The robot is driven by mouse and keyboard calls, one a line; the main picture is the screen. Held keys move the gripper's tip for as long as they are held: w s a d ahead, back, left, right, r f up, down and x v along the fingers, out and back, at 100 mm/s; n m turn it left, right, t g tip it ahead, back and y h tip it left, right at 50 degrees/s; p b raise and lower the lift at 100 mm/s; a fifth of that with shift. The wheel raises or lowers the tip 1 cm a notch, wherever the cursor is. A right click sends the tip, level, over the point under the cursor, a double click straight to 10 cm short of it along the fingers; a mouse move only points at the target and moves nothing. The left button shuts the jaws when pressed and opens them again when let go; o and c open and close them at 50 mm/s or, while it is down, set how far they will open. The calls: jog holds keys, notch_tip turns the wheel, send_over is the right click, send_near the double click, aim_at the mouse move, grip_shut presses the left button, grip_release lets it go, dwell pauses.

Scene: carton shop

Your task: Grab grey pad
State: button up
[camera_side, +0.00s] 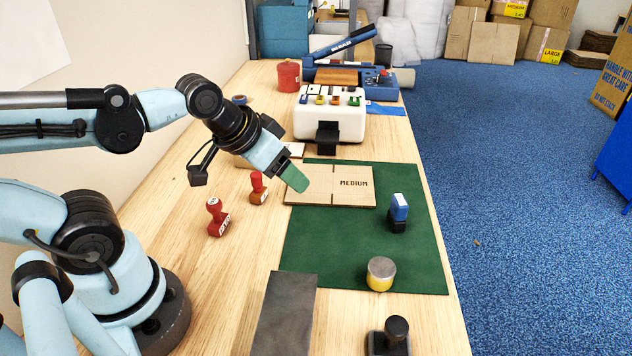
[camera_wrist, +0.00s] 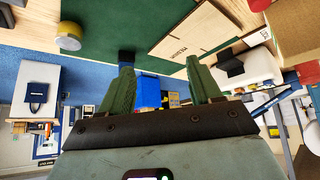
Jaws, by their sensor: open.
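A flat dark grey rectangular pad (camera_side: 285,318) lies on the wooden table at the front, left of and partly below the green mat, and runs out of the bottom of the side view. I cannot make it out in the wrist view. A round tin (camera_side: 380,273) with a grey top and yellow side stands on the mat's front part; it also shows in the wrist view (camera_wrist: 69,36). My gripper (camera_side: 294,178) is in the air by the flat carton, well behind the pad. Its green fingers (camera_wrist: 162,82) are apart with nothing between them.
A flat carton marked MEDIUM (camera_side: 352,186) lies on the green mat (camera_side: 340,240). A blue stamp (camera_side: 398,212) stands on the mat. A black-knobbed tool (camera_side: 390,338) is at front right. A white machine (camera_side: 330,115) stands behind.

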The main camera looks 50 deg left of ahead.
jog(key=w+d+f+n+g+h, duration=0.25)
jog(key=d+n+g+h, duration=0.2)
jog(key=d+n, duration=0.35)
jog(key=n+g+h, duration=0.5)
jog(key=g+h, duration=0.3)
send_near(397, 323)
jog(key=x, duration=0.4)
jog(key=shift+s+a+f, duration=0.1)
jog(key=shift+s+f, duration=0.15)
jog(key=shift+f, duration=0.05)
jog(key=shift+t, duration=0.25)
jog(key=shift+x, duration=3.1)
jog(key=shift+w, duration=0.2)
jog(key=c, duration=1.1)
